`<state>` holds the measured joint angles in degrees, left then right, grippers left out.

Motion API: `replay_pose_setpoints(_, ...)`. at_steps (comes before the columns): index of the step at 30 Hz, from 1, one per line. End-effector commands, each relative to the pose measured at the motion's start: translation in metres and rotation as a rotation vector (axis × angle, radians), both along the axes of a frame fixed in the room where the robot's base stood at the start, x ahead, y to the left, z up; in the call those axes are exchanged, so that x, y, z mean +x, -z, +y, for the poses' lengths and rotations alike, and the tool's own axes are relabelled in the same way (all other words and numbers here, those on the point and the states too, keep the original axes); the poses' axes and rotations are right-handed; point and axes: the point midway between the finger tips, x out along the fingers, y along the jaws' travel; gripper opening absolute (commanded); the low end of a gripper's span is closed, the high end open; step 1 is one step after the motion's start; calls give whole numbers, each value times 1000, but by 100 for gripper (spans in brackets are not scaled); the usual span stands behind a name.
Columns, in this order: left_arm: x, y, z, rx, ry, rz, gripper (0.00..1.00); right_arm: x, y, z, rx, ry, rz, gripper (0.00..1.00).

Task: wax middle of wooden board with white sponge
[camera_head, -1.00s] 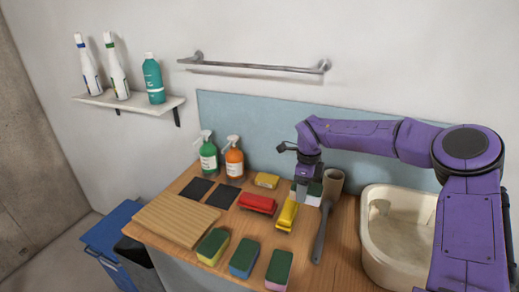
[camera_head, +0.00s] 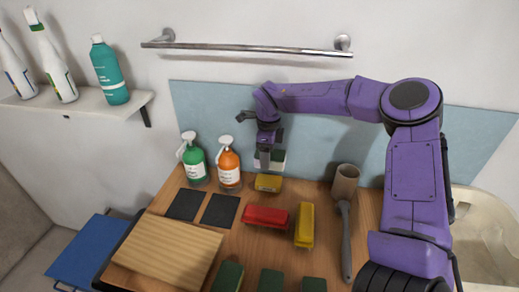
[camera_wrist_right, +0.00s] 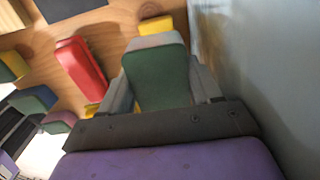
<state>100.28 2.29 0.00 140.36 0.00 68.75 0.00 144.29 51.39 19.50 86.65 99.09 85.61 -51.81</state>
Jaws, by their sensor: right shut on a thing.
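The white sponge (camera_head: 277,160) has a dark green top. My right gripper (camera_head: 269,150) is shut on it and holds it raised above the table's back part, in front of the blue wall panel. In the right wrist view the sponge's green face (camera_wrist_right: 158,78) fills the space between the grey fingers. The wooden board (camera_head: 166,252), pale and striped, lies flat at the left of the table, well to the left of and nearer than the gripper. My left gripper is not in view.
A small yellow block (camera_head: 268,183), a red brush (camera_head: 265,216) and a yellow brush (camera_head: 305,225) lie below the gripper. Dark pads (camera_head: 221,210) lie behind the board.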

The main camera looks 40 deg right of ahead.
Motion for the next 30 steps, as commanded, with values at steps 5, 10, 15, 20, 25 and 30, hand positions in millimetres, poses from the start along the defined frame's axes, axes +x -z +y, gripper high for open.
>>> replay_pose_setpoints(5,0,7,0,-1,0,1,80,0,8,0,0,0,0,38)
replay_pose_setpoints(10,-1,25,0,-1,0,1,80,0,27,0,1,0,1,38)
replay_pose_setpoints(15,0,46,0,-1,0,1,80,0,50,0,0,0,0,38)
replay_pose_setpoints(20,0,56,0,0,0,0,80,0,61,0,1,0,-1,38)
replay_pose_setpoints(25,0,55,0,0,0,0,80,-1,60,0,1,0,-1,38)
replay_pose_setpoints(30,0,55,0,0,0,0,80,-1,60,0,1,0,-1,38)
